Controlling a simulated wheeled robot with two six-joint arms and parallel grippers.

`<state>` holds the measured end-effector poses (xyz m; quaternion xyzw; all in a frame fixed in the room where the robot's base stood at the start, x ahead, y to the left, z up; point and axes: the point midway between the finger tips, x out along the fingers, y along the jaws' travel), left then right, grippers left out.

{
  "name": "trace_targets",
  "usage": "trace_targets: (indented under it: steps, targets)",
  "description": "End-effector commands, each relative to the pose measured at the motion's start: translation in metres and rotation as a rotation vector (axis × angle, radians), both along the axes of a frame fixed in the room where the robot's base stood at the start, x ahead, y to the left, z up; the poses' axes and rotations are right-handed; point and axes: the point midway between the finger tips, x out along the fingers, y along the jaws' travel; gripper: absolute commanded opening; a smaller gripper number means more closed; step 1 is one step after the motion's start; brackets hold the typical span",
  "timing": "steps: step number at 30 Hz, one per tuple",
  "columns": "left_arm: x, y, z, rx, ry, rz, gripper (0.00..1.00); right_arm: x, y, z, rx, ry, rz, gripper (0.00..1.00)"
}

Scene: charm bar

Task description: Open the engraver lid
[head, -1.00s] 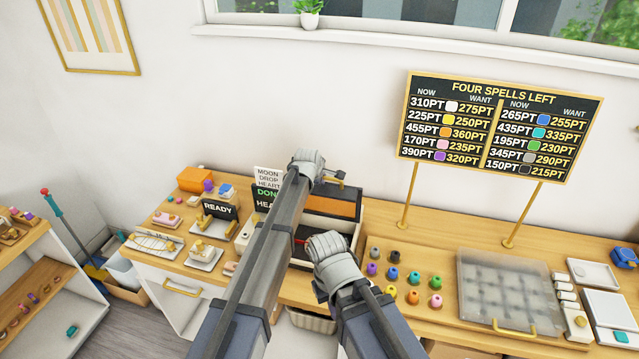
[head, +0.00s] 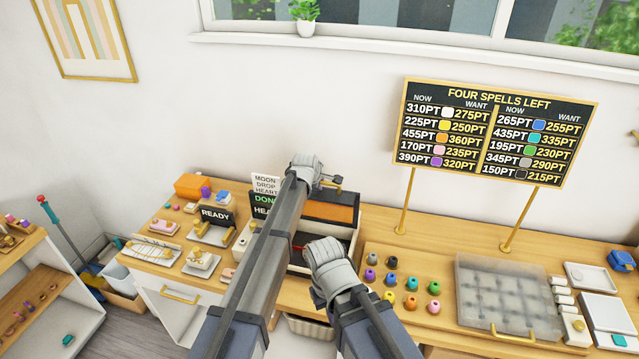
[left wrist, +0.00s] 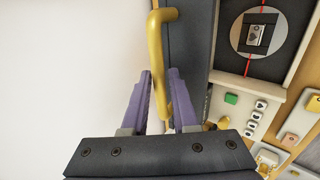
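The engraver (head: 349,236) is an open-topped box on the counter, partly hidden behind my arms. Its lid (head: 343,214), with an orange panel, stands raised at the back. In the left wrist view the dark lid (left wrist: 190,45) is edge-on, with its gold handle (left wrist: 157,45). My left gripper (head: 332,181) is at the lid's top edge. Its purple fingers (left wrist: 160,75) are apart on either side of the handle's lower part, with a gap beside the left finger. My right gripper (head: 328,265) is low in front of the engraver; its fingers are hidden.
Several colored pots (head: 411,303) and a clear-lidded case (head: 508,294) stand to the right of the engraver. A READY sign (head: 215,214) and small trays lie to the left. A price board (head: 497,133) on gold posts stands behind the counter.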

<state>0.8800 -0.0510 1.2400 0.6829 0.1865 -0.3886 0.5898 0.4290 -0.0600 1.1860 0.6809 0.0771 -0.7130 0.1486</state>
Motion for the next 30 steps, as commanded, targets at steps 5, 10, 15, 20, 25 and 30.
trace_targets:
  steps: [5, 10, 15, 20, 25, 30]
  targets:
    - [-0.008, 0.003, 0.012, 0.0, 0.0, 0.0, 0.27, 0.0, 0.0, 0.012, 0.001, 0.0, -0.005, 0.0]
    - [-0.022, 0.007, 0.03, 0.0, 0.0, 0.0, 0.27, 0.0, 0.0, 0.03, 0.001, 0.0, -0.014, 0.0]
    - [-0.039, 0.013, 0.05, 0.0, 0.0, 0.0, 0.27, -0.001, 0.001, 0.05, 0.001, 0.0, -0.027, 0.0]
    - [-0.048, 0.016, 0.059, 0.0, 0.0, 0.0, 0.27, -0.001, 0.001, 0.059, 0.002, -0.001, -0.035, 0.0]
    - [-0.049, 0.016, 0.058, 0.0, 0.0, 0.0, 0.27, -0.001, 0.001, 0.058, 0.002, -0.001, -0.037, 0.0]
    - [-0.048, 0.016, 0.058, 0.0, 0.0, 0.0, 0.27, -0.001, 0.001, 0.058, 0.002, -0.001, -0.036, 0.0]
